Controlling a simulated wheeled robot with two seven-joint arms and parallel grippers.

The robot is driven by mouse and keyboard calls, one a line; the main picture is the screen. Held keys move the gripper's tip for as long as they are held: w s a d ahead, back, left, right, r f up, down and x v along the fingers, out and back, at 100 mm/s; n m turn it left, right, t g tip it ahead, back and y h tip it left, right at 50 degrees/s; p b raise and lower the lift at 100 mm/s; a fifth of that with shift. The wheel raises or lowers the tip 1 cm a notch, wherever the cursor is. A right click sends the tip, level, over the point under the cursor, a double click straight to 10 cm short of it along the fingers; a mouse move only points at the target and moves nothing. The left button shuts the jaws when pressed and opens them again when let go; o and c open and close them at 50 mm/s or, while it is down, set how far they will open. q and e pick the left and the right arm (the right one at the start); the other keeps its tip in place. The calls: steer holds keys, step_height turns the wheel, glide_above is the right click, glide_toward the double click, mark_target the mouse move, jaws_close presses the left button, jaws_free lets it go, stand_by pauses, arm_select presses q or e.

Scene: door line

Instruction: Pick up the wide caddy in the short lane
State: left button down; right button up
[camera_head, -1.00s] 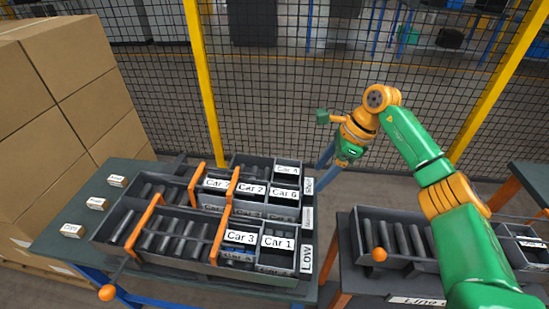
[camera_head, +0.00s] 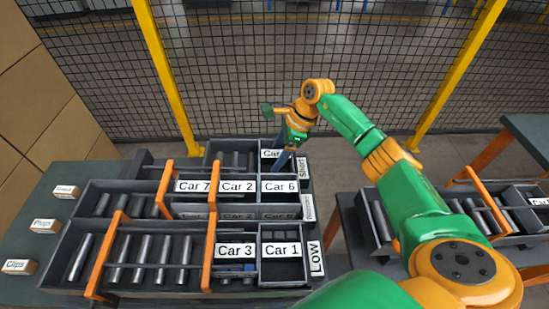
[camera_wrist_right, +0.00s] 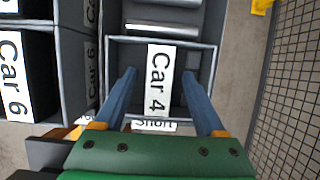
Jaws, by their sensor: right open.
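The caddy labelled Car 4 (camera_head: 268,155) sits at the right end of the back lane, whose end sign reads Short (camera_head: 301,168). In the right wrist view the caddy (camera_wrist_right: 209,60) is a grey open box with a white label across its middle. My right gripper (camera_head: 284,160) is open at this caddy. In the wrist view its two blue fingers (camera_wrist_right: 160,78) lie one on each side of the label, apart from it. Whether they touch the caddy walls I cannot tell. In the head view the fingers partly hide the caddy. My left gripper is not in view.
The middle lane holds Car 7, Car 2 (camera_head: 237,187) and Car 6 (camera_head: 279,187). The front lane, marked Low (camera_head: 316,259), holds Car 3 (camera_head: 236,251) and Car 1 (camera_head: 281,250). Orange bars (camera_head: 209,252) cross the lanes. A mesh fence (camera_head: 230,70) stands behind.

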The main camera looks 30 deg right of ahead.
mark_target(277, 153)
steer(key=shift+s+r, duration=0.1)
steer(key=shift+s, duration=0.05)
jaws_close()
steer(key=shift+r, duration=0.15)
step_height(277, 153, up, 9)
steer(key=shift+r+b, duration=0.1)
steer(key=shift+b, duration=0.35)
step_height(277, 153, up, 6)
steer(key=p, duration=0.5)
steer(key=shift+f, duration=0.2)
